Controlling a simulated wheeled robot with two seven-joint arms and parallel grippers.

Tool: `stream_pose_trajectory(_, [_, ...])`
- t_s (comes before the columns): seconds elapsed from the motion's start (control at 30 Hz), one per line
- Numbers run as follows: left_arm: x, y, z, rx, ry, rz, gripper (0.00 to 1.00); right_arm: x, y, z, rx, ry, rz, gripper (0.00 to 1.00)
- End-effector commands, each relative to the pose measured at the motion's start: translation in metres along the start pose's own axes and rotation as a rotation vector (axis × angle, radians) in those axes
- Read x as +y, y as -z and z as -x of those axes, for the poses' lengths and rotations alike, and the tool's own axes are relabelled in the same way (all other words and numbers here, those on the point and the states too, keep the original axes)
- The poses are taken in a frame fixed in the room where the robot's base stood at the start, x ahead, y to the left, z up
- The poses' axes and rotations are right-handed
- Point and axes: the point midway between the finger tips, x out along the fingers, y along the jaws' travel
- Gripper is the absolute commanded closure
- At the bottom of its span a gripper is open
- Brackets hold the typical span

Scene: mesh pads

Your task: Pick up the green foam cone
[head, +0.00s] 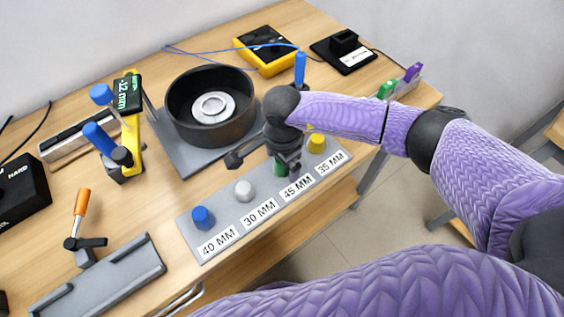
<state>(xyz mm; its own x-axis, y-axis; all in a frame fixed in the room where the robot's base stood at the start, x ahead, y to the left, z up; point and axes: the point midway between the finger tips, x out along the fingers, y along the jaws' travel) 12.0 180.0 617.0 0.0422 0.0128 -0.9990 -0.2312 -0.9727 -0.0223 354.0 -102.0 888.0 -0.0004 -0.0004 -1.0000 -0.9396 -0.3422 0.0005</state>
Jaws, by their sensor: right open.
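The green foam cone (280,169) stands on the grey labelled strip (228,217), in the spot marked 45 MM. Only part of its green side shows; my gripper hides its top. My right gripper (278,156) is open, with its dark fingers just above and around the cone's upper part in the picture. I cannot tell whether a finger touches the cone. My left gripper is out of view.
On the strip stand a blue cone (202,217) and a white cone (243,190) to the left, and a yellow one (317,143) to the right. A black round bowl (180,100) stands close behind my gripper. A grey rail fixture (95,280) lies front left.

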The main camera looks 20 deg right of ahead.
Motion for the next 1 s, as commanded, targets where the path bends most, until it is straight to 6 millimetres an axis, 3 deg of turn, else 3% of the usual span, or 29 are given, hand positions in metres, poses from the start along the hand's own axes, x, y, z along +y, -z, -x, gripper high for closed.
stream_pose_trajectory(0.07, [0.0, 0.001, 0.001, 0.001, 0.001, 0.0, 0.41, 0.0, 0.0, 0.001, 0.0, 0.0, 0.0, 0.01])
stream_pose_trajectory(0.53, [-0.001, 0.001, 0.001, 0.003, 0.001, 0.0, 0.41, 0.0, 0.0, 0.001, -0.001, 0.0, -0.001, 0.98])
stream_pose_trajectory(0.77, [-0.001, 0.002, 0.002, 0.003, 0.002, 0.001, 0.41, 0.0, 0.0, 0.004, -0.001, 0.001, -0.001, 0.99])
stream_pose_trajectory(1.0, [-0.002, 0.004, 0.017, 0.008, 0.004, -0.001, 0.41, -0.001, 0.001, 0.063, 0.001, 0.006, 0.001, 0.99])
